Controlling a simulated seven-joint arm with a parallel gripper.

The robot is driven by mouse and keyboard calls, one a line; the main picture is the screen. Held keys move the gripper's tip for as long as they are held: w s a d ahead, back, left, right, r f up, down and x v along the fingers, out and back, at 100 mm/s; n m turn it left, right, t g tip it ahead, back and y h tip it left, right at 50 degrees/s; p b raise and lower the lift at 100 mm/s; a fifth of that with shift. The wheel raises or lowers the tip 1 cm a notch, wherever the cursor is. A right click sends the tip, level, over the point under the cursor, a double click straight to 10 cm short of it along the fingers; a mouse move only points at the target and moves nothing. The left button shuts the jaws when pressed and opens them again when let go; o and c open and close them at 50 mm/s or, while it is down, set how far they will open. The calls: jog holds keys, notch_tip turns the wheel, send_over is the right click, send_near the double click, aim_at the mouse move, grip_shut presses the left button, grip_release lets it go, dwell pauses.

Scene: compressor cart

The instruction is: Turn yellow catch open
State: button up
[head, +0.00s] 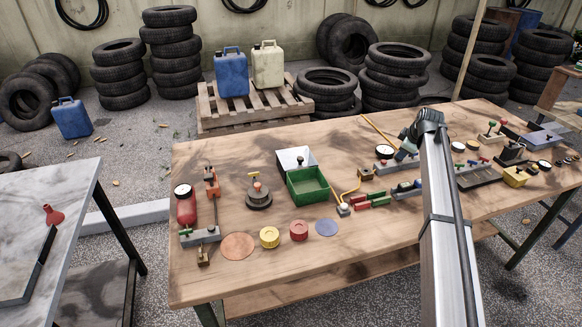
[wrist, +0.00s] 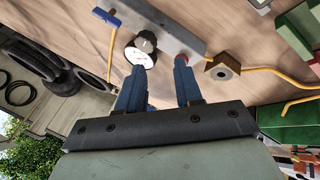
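My gripper (wrist: 157,72) is open, its two blue fingers apart with nothing held between them. It hovers near a grey bar (wrist: 165,25) carrying a round white gauge (wrist: 144,52) and a red knob (wrist: 184,58), just beyond the fingertips. In the head view my arm covers much of this area and the fingertips cannot be made out. A yellow block-like fixture (head: 515,177) stands at the right part of the workbench, away from my gripper. I cannot tell for certain which part is the yellow catch.
The wooden workbench (head: 340,262) carries a green bin (head: 308,186), a yellow disc (head: 269,237), a red disc (head: 299,230), and a red cylinder with a gauge (head: 185,207). A brown hex fitting (wrist: 222,68) with a yellow hose is near my right finger.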

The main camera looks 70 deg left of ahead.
jog(key=s+a+r+n+g+h, duration=0.1)
jog(key=s+a+r+n+g, duration=0.3)
jog(key=s, duration=0.8)
jog(key=s+a+n+h, duration=0.15)
jog(key=s+a, duration=0.35)
jog(key=s, duration=0.8)
jog(key=n+g+h, duration=0.2)
jog(key=n+h, duration=0.2)
jog(key=n, duration=0.1)
send_near(255, 173)
jog(key=shift+m+y, duration=0.25)
jog(key=x, duration=0.8)
jog(key=shift+d, duration=0.1)
grip_shut()
